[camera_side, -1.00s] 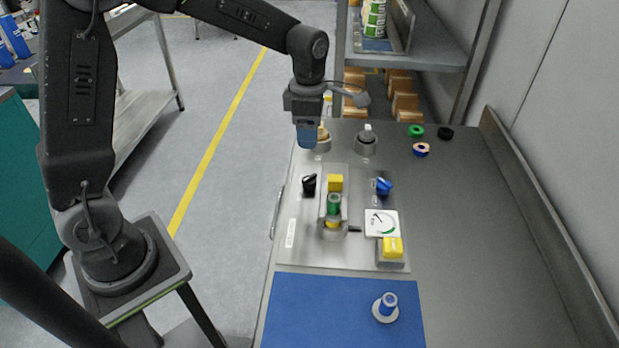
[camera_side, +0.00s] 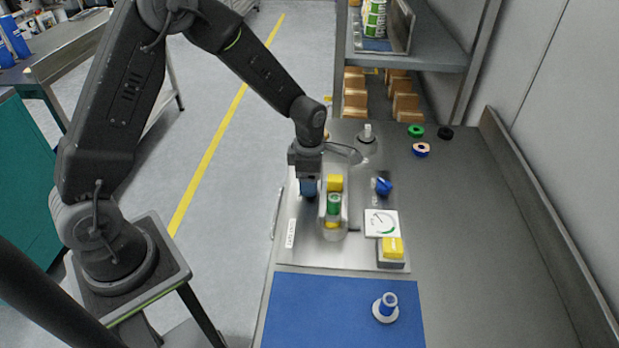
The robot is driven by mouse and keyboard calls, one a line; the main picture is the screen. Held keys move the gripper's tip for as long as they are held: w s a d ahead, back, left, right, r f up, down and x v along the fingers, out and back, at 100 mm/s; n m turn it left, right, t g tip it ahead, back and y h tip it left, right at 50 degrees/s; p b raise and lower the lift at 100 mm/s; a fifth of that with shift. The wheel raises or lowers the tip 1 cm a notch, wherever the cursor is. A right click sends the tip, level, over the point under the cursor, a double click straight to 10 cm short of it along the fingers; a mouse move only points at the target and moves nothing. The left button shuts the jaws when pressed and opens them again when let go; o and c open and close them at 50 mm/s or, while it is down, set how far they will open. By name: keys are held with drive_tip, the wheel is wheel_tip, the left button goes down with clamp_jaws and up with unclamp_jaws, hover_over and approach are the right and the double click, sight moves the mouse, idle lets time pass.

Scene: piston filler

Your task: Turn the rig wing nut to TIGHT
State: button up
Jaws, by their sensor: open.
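The rig is a metal plate (camera_side: 287,256) on the bench. On its left side my gripper (camera_side: 308,190), with blue fingertips, hangs pointing down, low over the place of a black winged knob. The jaws are open and now hide nearly all of that knob; I cannot tell if they touch it. A blue winged knob (camera_side: 384,186) stands on the plate's right side, clear of my gripper. I cannot tell for sure which of the two is the wing nut. No TIGHT mark is legible.
A filler column with a green part (camera_side: 333,204) and yellow blocks (camera_side: 335,182) stands just right of my gripper. A white gauge (camera_side: 381,223) and a yellow-topped block (camera_side: 392,247) are farther right. A blue mat (camera_side: 340,315) lies in front.

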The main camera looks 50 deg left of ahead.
drive_tip(key=shift+f, duration=0.1)
drive_tip(key=c, duration=0.9)
drive_tip(key=shift+m, duration=0.8)
drive_tip(key=o, duration=0.9)
wheel_tip(320, 180, up, 14)
drive_tip(key=shift+f, duration=0.1)
